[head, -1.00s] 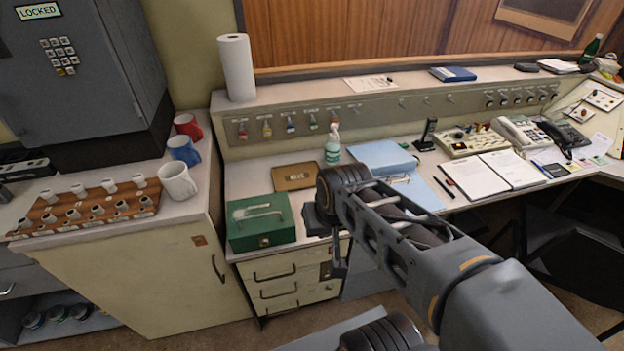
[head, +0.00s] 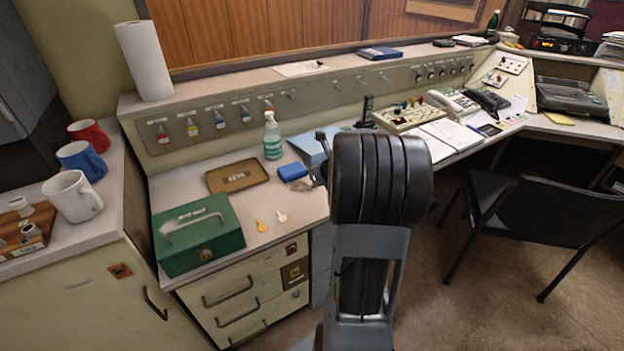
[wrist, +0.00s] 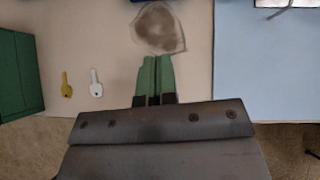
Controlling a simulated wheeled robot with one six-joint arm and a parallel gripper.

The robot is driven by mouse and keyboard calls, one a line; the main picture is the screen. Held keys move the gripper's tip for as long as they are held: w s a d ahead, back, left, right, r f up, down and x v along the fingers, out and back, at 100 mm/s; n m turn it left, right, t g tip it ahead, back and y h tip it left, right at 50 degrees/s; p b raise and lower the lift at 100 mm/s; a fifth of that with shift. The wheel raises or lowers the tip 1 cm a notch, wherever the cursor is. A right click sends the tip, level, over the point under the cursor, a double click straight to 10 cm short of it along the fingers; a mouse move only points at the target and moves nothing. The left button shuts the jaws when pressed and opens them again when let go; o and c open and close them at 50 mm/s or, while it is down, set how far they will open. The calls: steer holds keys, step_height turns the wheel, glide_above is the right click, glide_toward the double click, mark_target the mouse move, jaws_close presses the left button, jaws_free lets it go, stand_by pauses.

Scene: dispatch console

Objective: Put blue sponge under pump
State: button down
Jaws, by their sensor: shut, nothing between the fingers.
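The blue sponge (head: 293,171) lies on the desk, just in front of the green pump bottle (head: 272,138), which stands upright against the panel. They appear apart. A dark blue strip at the wrist view's top edge looks like the sponge (wrist: 160,3). My gripper (wrist: 155,58) is shut and empty, with its green fingertips side by side over the desk. The tips point at a brownish smudge or film (wrist: 159,28), short of the blue strip. In the head view my arm hides the gripper.
A green cash box (head: 199,236), a brown key tray (head: 237,175), a yellow key (head: 261,225) and a white key (head: 281,216) lie to the left. A light blue folder (head: 310,149) is to the right. Bare desk lies around the keys.

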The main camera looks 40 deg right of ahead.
mark_target(296, 176)
steer(key=b+x, duration=0.1)
steer(key=x, duration=0.6)
steer(key=shift+s+a+b, duration=0.1)
steer(key=shift+b, duration=0.2)
steer(key=w, duration=0.3)
steer(key=shift+f+p, duration=0.1)
steer(key=shift+p, duration=0.2)
steer(key=shift+w, duration=0.7)
